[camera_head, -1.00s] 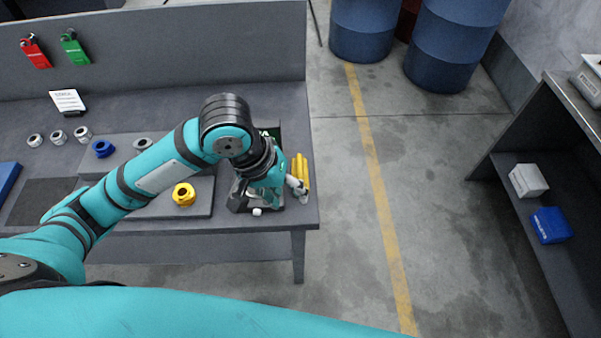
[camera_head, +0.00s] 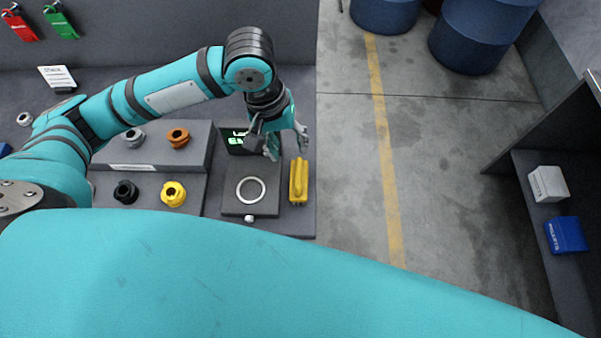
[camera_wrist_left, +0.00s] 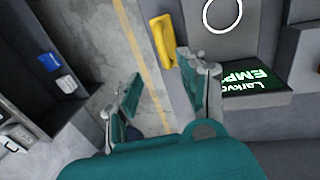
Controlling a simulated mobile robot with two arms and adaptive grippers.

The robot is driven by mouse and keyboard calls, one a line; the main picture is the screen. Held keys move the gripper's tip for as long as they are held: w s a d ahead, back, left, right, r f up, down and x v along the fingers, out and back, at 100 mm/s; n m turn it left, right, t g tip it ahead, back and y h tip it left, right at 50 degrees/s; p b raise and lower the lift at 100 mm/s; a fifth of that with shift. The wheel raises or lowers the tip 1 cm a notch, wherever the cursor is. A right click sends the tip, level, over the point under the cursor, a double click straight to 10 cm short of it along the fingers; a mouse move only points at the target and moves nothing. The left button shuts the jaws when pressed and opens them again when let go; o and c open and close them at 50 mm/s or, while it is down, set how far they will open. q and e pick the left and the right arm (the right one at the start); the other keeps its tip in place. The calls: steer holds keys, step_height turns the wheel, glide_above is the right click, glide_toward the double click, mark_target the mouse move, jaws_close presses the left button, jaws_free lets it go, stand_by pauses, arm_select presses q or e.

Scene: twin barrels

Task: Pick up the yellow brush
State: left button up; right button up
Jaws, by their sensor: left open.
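The yellow brush (camera_head: 299,181) lies on the workbench near its right edge, beside a dark square plate with a pale ring. My left gripper (camera_head: 285,150) is open and empty above the bench, just behind the brush in the head view. In the left wrist view the brush (camera_wrist_left: 163,41) shows beyond the spread fingers of the left gripper (camera_wrist_left: 160,88), nearer the right finger. The gripper appears apart from the brush. My right gripper is not in view.
The plate with the ring (camera_head: 237,204) stands close left of the brush, with a lit display (camera_head: 236,141) behind it. A yellow nut-like part (camera_head: 173,194) and a black one (camera_head: 125,192) lie further left. Open floor (camera_head: 440,150) is right of the bench.

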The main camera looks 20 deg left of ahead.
arm_select(q)
glide_above(298, 173)
step_height(298, 173, down, 6)
steer(key=r, duration=0.1)
steer(key=f, duration=0.1)
steer(key=f+p, duration=0.1)
steer(key=f, duration=0.1)
steer(key=shift+s+a+f, duration=0.15)
steer(key=shift+a+f, duration=0.05)
steer(key=shift+f, duration=0.1)
steer(key=f+p, duration=0.1)
steer(key=f, duration=0.3)
steer(key=shift+d+f, duration=0.15)
steer(key=shift+d, duration=0.05)
steer(key=shift+f, duration=0.25)
steer(key=c, duration=0.8)
jaws_close()
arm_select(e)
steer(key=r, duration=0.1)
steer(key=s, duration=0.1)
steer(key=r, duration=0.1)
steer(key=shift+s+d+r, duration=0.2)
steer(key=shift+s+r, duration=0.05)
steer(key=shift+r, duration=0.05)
